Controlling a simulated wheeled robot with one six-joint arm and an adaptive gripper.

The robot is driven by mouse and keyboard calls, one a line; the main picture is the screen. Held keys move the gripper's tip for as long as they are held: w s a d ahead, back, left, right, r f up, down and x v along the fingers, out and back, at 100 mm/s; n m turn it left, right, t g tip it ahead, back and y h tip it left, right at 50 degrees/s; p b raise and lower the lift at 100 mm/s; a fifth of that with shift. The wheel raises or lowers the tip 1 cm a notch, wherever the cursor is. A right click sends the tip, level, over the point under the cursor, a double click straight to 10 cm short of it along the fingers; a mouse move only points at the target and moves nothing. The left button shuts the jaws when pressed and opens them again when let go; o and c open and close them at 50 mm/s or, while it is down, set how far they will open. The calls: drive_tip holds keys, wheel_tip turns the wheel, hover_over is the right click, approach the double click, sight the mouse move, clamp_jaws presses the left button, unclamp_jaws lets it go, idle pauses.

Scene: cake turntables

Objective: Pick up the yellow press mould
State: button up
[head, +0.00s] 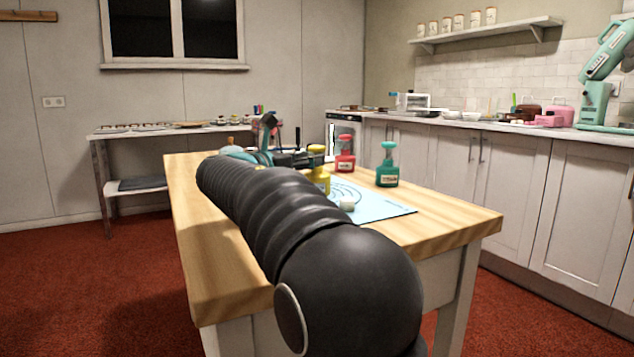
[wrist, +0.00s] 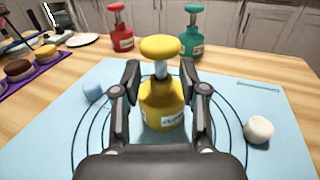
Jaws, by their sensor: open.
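The yellow press mould (wrist: 163,103) stands upright on the light blue mat (wrist: 95,77) in the wrist view. It has a round yellow knob on a pale stem above a wider yellow body with a white label. My gripper (wrist: 161,82) is open, with one finger on each side of the mould, around its stem and upper body. I cannot tell whether the fingers touch it. In the head view the yellow mould (head: 319,178) shows partly, its lower part hidden behind my arm.
A red press mould (wrist: 121,33) and a green one (wrist: 192,35) stand behind the mat. A white lump (wrist: 259,130) lies right of the yellow mould and a pale blue lump (wrist: 94,91) left. A purple tray (wrist: 35,70) with small cakes is at the left.

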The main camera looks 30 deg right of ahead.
drive_tip(key=x, duration=0.3)
drive_tip(key=shift+d+f, duration=0.1)
drive_tip(key=shift+d, duration=0.05)
clamp_jaws()
